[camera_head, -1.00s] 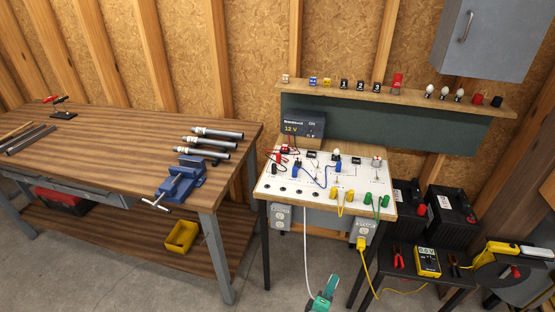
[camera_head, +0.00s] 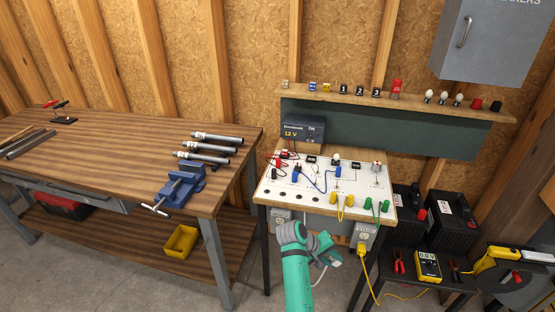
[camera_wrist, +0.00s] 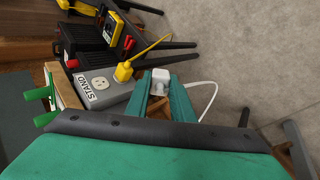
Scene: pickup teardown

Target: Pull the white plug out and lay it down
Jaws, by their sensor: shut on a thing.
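The white plug (camera_wrist: 160,77) sits between the two teal fingers of my gripper (camera_wrist: 161,86) in the wrist view. My gripper is shut on it and holds it clear of any socket. Its white cord (camera_wrist: 209,88) curves away to the right and down. In the head view my gripper (camera_head: 329,252) is in front of the table, below the training board, between the two outlet boxes. The left outlet box (camera_head: 282,214) is partly hidden behind my arm.
The right outlet box (camera_head: 365,234), labelled in the wrist view, holds a yellow plug (camera_wrist: 123,72) and shows one free socket. A lower black table (camera_head: 430,282) with a yellow meter (camera_head: 428,265) stands to the right. The wooden workbench (camera_head: 110,150) has bare space.

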